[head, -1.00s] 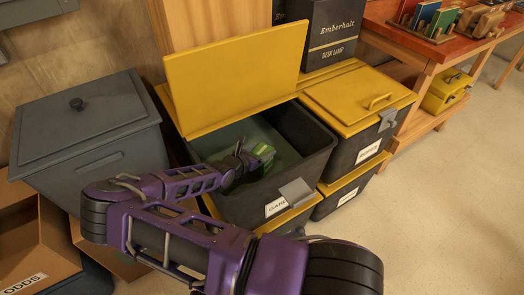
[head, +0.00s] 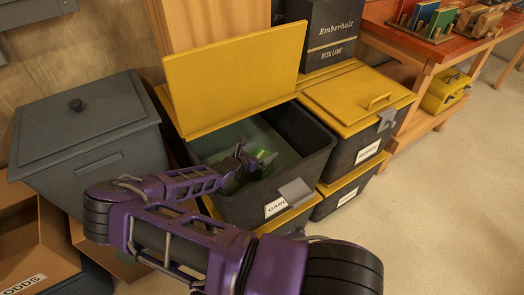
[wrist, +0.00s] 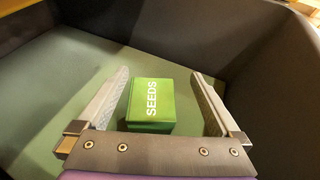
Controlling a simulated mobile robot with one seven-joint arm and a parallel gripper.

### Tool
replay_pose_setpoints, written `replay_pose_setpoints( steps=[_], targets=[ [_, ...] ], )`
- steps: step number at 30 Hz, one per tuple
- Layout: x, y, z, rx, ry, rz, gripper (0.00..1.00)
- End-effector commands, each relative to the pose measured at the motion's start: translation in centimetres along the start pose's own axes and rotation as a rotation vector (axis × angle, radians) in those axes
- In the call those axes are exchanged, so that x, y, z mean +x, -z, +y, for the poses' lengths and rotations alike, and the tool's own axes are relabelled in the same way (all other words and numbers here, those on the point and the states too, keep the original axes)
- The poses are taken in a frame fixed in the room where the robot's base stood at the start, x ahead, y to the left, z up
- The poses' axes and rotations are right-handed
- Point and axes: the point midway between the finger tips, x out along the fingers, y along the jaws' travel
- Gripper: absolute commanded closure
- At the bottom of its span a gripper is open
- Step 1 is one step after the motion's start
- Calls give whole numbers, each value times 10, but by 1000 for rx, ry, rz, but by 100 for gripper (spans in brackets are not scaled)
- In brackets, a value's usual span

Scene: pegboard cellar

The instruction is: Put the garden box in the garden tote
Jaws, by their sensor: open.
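The garden box is a green box labelled SEEDS (wrist: 152,104), seen in the wrist view on the greenish floor inside the garden tote. The tote (head: 238,209) is a dark bin with a label beginning "GAR", and its yellow lid (head: 235,82) stands raised at the back. My gripper (wrist: 160,75) reaches down into the tote. Its fingers are open, one on each side of the box, with a visible gap on both sides. In the head view the gripper (head: 256,160) hides most of the box.
A closed yellow-lidded tote (head: 358,98) stands at right, on another bin. A grey lidded bin (head: 88,130) stands at left, with an open cardboard ODDS box (head: 35,245) before it. A black desk lamp box (head: 325,40) is behind. Floor at right is clear.

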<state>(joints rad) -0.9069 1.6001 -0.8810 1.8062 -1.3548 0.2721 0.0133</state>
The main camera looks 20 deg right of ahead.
Motion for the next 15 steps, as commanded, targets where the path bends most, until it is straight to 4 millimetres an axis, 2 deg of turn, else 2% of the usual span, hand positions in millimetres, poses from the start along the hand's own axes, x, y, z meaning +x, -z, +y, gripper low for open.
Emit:
replay_pose_setpoints(
  steps=[1,4,12,15],
  targets=[
    [-1,8,-2,-11,0,9,0],
    [-9,-2,-1,-9,-2,10,0],
    [-59,-4,0,-5,-2,10,0],
    [-71,-5,0,-5,-1,8,0]
  ],
)
